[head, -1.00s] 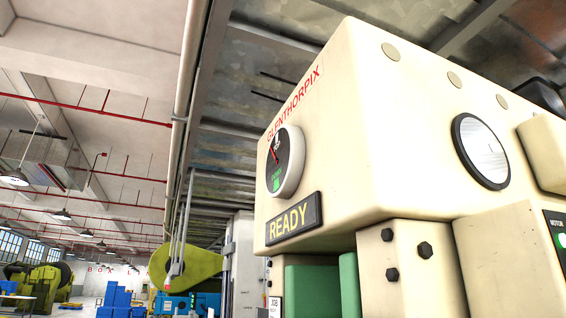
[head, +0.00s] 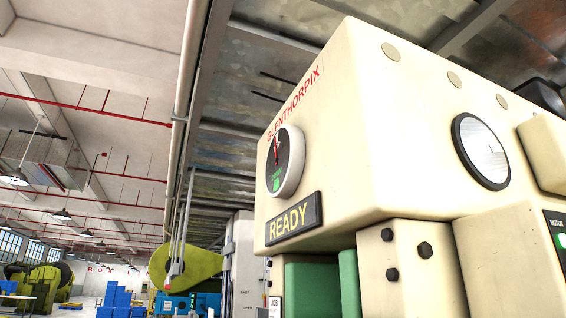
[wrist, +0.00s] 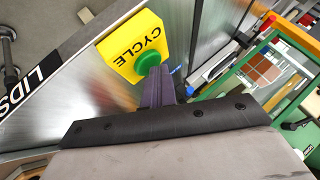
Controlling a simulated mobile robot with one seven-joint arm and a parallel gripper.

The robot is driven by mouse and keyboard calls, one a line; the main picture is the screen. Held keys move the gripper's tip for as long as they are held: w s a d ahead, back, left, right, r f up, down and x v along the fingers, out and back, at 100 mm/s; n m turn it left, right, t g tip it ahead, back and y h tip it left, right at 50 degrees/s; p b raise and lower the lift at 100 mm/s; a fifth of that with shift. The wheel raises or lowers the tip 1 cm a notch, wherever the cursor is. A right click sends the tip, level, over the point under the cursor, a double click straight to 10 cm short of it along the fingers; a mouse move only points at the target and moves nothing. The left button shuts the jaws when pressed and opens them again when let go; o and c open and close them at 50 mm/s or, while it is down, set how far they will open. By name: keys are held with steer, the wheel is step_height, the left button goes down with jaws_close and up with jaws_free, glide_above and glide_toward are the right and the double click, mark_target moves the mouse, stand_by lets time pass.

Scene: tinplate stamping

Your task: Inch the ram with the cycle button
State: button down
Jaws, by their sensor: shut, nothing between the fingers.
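The yellow box marked CYCLE (wrist: 130,45) shows in the wrist view, with a round green button (wrist: 148,60) on its near side. My gripper (wrist: 153,70) is shut and empty. Its purple fingertips are at the green button and overlap it; I cannot tell how far it is pushed in. In the head view, the cream press (head: 400,150) carries a dial (head: 286,162) with its red needle nearly upright and a green mark below. A sign on it reads READY (head: 293,218). Green parts (head: 311,290) show under the press head; I cannot tell which is the ram.
A metal panel with a LIDS label (wrist: 38,80) lies left in the wrist view. A green frame (wrist: 270,75) stands on the right. A lit green MOTOR lamp (head: 562,240) is at the head view's right edge.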

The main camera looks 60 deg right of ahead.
stand_by(0.3)
steer(key=shift+r+p, duration=0.75)
steer(key=shift+r, duration=0.15)
step_height(320, 180, up, 5)
steer(key=p, duration=0.4)
stand_by(0.4)
